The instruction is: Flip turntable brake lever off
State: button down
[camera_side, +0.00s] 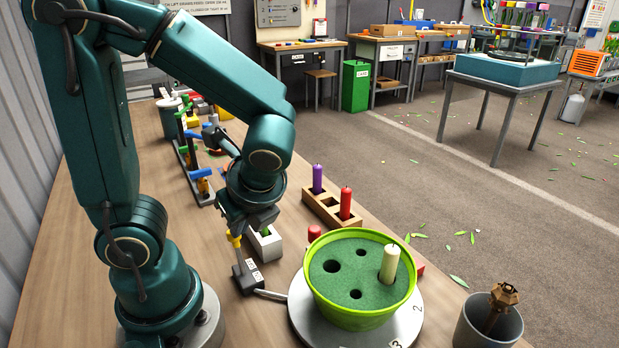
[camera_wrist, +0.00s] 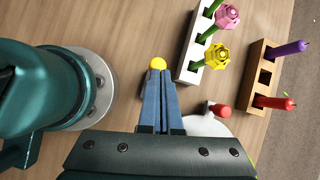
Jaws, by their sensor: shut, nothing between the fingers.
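The brake lever's yellow handle (camera_side: 233,239) rises from a dark labelled box (camera_side: 247,277) beside the turntable (camera_side: 405,330). In the wrist view its round yellow end (camera_wrist: 158,63) shows just beyond my fingertips. My gripper (camera_wrist: 160,76) is shut, with its blue fingers together and nothing held. In the side view my gripper (camera_side: 237,226) is low over the lever, close to its top; I cannot tell whether they touch. The turntable is a grey disc with numbers on its rim. It carries a green pot (camera_side: 325,300) with foam and a cream candle (camera_side: 389,264).
A wooden block (camera_side: 325,207) holds a purple and a red candle. A white rack (camera_wrist: 188,65) with pink and yellow flowers stands near the lever. A red knob (camera_side: 314,233) is behind the pot. A grey bin (camera_side: 470,325) stands front right.

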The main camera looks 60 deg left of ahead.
jog(key=shift+s+a, duration=0.1)
jog(key=shift+a, duration=0.45)
notch_tip(320, 180, up, 11)
jog(key=w+d, duration=0.1)
jog(key=d, duration=0.1)
jog(key=shift+w+d+r, duration=0.2)
jog(key=shift+w+d, duration=0.2)
dwell(0.4)
